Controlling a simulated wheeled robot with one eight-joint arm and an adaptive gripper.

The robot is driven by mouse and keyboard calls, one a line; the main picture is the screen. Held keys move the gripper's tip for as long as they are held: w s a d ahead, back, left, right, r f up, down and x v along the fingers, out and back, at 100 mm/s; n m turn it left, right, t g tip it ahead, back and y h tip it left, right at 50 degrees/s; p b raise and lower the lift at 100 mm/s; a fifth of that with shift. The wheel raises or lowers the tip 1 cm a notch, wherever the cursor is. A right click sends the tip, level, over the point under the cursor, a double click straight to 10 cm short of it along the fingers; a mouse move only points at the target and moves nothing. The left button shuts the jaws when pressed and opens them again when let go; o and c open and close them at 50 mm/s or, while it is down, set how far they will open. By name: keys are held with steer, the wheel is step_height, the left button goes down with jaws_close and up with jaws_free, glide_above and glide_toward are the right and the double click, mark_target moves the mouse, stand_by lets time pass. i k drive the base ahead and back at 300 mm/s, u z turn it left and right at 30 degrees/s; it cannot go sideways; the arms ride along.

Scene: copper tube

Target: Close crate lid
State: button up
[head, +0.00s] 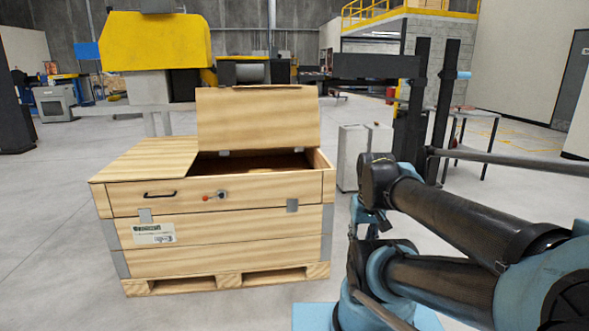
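A wooden crate (225,250) stands on a pallet base left of the middle in the head view. Its right part is open, and its hinged lid (258,118) stands up at the back, leaning slightly. The left part of the top (148,160) is covered by a flat wooden panel. The crate's inside (255,162) is dark, with something light brown partly visible in it. My arm is at the right, apart from the crate. I cannot make out my gripper's fingertips in this view.
The crate front has a black handle (160,194), a red knob (206,198) and metal latches. A grey cabinet (352,157) stands behind and right of the crate. Yellow machinery (155,40) is behind it. The floor to the left is clear.

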mark_target(248, 117)
steer(key=z, duration=0.1)
steer(key=i, duration=1.45)
steer(key=u, duration=0.35)
